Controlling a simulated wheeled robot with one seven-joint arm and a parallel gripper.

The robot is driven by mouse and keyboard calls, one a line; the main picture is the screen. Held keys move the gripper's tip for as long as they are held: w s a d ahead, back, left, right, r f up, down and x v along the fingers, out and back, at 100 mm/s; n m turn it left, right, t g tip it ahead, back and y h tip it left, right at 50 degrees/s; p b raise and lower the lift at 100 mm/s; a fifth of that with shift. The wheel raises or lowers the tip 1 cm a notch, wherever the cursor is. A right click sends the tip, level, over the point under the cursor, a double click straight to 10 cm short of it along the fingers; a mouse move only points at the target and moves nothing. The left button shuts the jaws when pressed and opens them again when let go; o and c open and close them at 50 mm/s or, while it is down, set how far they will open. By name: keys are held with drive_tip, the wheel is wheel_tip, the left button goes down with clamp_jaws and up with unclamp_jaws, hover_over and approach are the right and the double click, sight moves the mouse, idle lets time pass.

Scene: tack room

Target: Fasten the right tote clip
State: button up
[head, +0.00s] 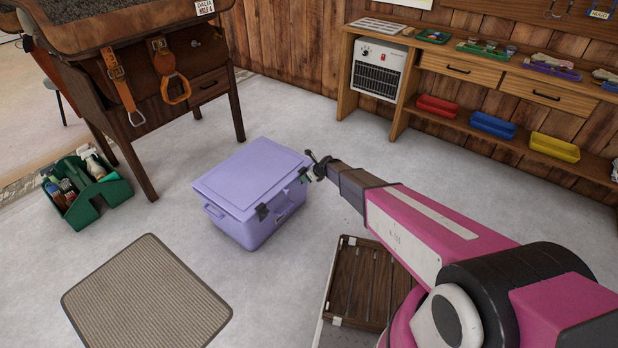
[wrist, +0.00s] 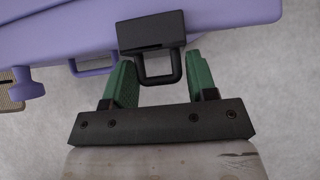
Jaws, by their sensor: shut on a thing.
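The lavender tote (head: 245,190) stands on the floor with its lid down. Its left black clip (head: 262,212) is on the side facing me. The right clip is at the corner near my gripper (head: 309,174) and is largely hidden there. In the wrist view the right clip (wrist: 152,35) is a black block with a square loop hanging below it, against the tote's edge (wrist: 240,15). My gripper's green fingers (wrist: 159,65) stand either side of the loop, shut on the clip. Whether the clip is latched I cannot tell.
A woven mat (head: 147,296) lies in front left. A green caddy with bottles (head: 95,205) stands beside the wooden table (head: 143,170). A slatted wooden piece (head: 362,285) lies below my arm. A bench with trays (head: 480,75) lines the back wall.

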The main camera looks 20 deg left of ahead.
idle(0.4)
drive_tip(key=o, duration=1)
drive_tip(key=shift+a, duration=0.1)
drive_tip(key=v, duration=1)
drive_tip(key=shift+d+r, duration=0.25)
drive_tip(key=shift+r, duration=0.05)
drive_tip(key=shift+s, duration=0.1)
